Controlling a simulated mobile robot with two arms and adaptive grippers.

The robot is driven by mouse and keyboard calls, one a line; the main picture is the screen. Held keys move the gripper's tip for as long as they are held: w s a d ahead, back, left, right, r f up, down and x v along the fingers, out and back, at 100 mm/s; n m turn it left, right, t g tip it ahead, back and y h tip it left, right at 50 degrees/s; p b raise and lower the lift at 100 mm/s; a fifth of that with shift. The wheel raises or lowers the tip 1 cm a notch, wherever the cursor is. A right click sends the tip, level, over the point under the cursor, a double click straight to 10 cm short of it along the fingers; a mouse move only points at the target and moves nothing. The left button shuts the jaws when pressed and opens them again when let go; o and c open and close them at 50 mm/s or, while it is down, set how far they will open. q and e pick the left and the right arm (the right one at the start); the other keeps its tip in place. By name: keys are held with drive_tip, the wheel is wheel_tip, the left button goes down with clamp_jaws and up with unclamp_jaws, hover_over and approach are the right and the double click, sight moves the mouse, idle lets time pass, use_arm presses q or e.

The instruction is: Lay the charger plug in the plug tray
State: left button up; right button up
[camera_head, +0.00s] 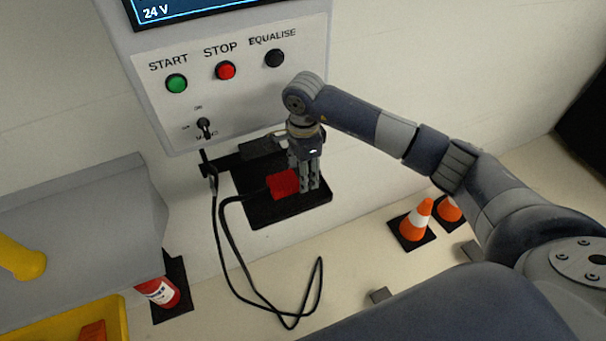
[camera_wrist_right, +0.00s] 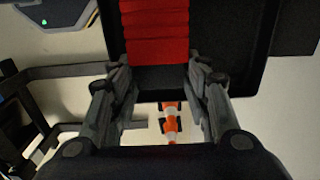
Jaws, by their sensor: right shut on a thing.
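The red charger plug (camera_head: 284,184) is over the black plug tray (camera_head: 262,214), below the panel. I cannot tell whether it touches the tray floor. A black cable runs from the plug down to the left. My right gripper (camera_head: 305,184) points down over the tray and is shut on the plug. In the right wrist view, the ribbed red plug (camera_wrist_right: 157,35) shows between the two fingers (camera_wrist_right: 159,80), with the dark tray (camera_wrist_right: 228,60) behind it. My left gripper is in neither view.
The charger panel (camera_head: 300,60) with green, red and black buttons stands above the tray. The cable (camera_head: 228,250) loops below it. Orange cones (camera_head: 415,222) stand right. A red cylinder (camera_head: 160,291), grey covered cart (camera_head: 80,215) and yellow bin (camera_head: 112,318) are left.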

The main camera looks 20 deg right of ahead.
drive_tip(key=shift+w+d, duration=0.1)
drive_tip(key=shift+w, duration=0.35)
wheel_tip(320, 180, down, 3)
drive_tip(key=shift+f+p, duration=0.1)
drive_tip(key=shift+p, duration=0.95)
drive_tip(key=shift+f+b, duration=0.5)
drive_tip(key=shift+f, duration=0.05)
drive_tip(key=o, duration=1.3)
drive_tip(key=shift+r, duration=0.1)
